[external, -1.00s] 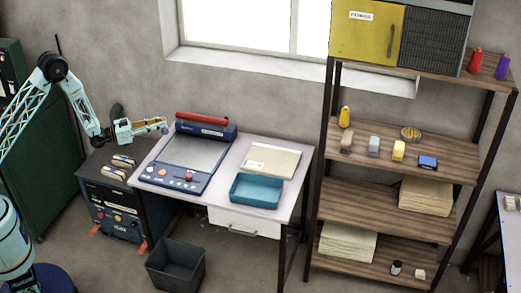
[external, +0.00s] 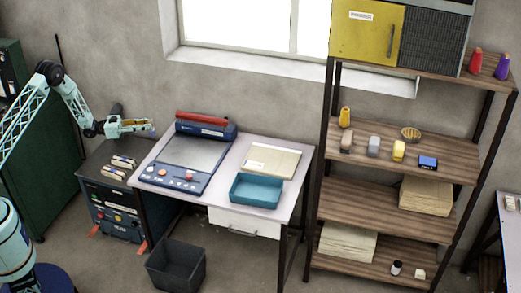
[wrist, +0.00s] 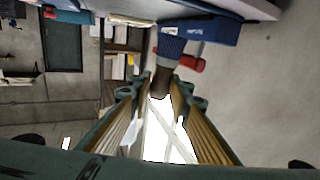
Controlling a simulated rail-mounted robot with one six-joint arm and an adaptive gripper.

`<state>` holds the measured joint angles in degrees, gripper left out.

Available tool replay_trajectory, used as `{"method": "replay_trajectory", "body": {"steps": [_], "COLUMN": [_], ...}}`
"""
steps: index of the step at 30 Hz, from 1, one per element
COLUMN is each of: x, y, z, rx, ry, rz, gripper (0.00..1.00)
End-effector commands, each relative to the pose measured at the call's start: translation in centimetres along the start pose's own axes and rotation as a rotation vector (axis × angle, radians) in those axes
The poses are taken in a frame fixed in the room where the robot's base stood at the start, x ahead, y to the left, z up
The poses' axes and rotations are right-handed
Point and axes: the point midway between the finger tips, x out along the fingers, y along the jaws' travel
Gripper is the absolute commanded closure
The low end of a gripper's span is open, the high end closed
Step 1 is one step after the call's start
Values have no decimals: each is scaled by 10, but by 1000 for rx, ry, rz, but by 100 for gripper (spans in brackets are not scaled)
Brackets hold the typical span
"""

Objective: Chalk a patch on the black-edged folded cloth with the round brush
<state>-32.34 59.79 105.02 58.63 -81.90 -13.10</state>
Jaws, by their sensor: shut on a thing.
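The brush is tiny in the external view. A pale folded cloth (external: 272,160) lies on the table behind the teal tray. More pale folded stacks lie on the shelves, one on the middle shelf (external: 425,196) and one lower (external: 347,242). I cannot make out a black edge on any of them.
A blue press (external: 185,165) with a red bar takes up the table's left half. A teal tray (external: 256,191) is at the front right. The dark cabinet (external: 112,200) bears two small pale pieces. A bin (external: 176,266) stands on the floor. Small items line the upper shelf.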

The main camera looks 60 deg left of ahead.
Motion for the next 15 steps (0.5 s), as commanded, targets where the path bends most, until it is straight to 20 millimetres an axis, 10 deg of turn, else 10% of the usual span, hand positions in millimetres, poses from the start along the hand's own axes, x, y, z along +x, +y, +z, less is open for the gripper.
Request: {"method": "replay_trajectory", "body": {"steps": [15], "x": [-108], "y": [-59], "z": [76], "rx": [-1], "ry": [0], "rz": [135], "gripper": [96]}}
